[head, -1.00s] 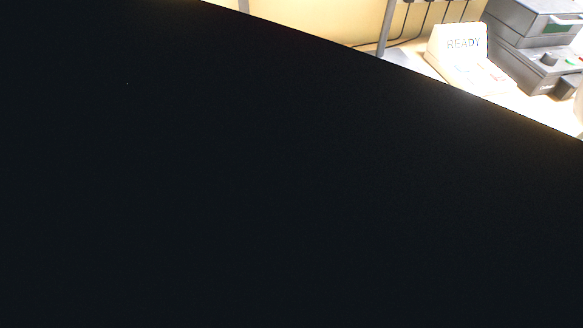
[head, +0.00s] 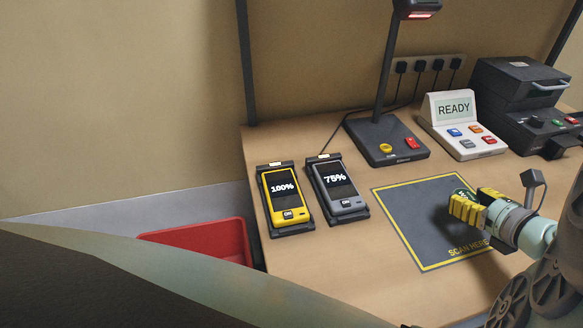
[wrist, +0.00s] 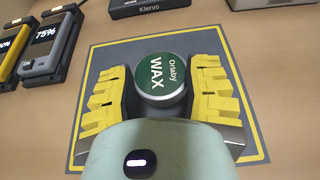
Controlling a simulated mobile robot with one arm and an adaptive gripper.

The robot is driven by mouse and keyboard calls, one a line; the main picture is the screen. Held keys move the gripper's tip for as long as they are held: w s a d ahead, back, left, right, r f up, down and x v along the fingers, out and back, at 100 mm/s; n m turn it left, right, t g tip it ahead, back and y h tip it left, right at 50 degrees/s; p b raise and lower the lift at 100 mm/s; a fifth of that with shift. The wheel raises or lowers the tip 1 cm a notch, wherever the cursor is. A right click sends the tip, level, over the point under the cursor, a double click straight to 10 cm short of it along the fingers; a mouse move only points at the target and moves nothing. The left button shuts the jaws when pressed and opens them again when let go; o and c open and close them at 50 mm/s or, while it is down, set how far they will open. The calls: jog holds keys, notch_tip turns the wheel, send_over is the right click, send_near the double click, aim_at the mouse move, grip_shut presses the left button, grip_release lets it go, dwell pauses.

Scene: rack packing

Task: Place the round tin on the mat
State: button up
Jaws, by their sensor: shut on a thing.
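The round tin (wrist: 162,75) has a dark green lid reading "Orlaby WAX" and a silver rim. It sits between the yellow fingers of my gripper (wrist: 160,90), which is shut on it. In the head view, my gripper (head: 467,206) is over the right part of the mat, and only a bit of the tin's green lid (head: 463,187) shows behind the fingers. The mat (head: 408,218) is dark grey with a yellow border and the words "SCAN HERE". It also shows beneath the tin in the wrist view (wrist: 110,58). I cannot tell whether the tin touches it.
Two handheld devices in cradles, yellow (head: 284,200) and grey (head: 338,190), stand left of the mat. A scanner stand (head: 385,145), a "READY" button box (head: 460,125) and a dark printer-like machine (head: 520,100) stand behind. A red bin (head: 200,240) is below the table's left edge.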

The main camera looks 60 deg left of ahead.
aim_at(453, 215)
jog(key=shift+w+a+f, duration=0.1)
jog(key=shift+w+a, duration=0.15)
jog(key=shift+a, duration=0.25)
jog(key=shift+w+a+f, duration=0.1)
jog(key=shift+w+a, duration=0.15)
jog(key=shift+a, duration=0.25)
notch_tip(453, 215, down, 3)
jog(key=shift+d+f+p, duration=0.1)
jog(key=shift+f+p, duration=0.05)
jog(key=shift+p, duration=0.25)
jog(key=shift+f+b, duration=0.2)
jog(key=shift+b, duration=0.15)
jog(key=o, duration=1.1)
jog(key=shift+r, duration=0.1)
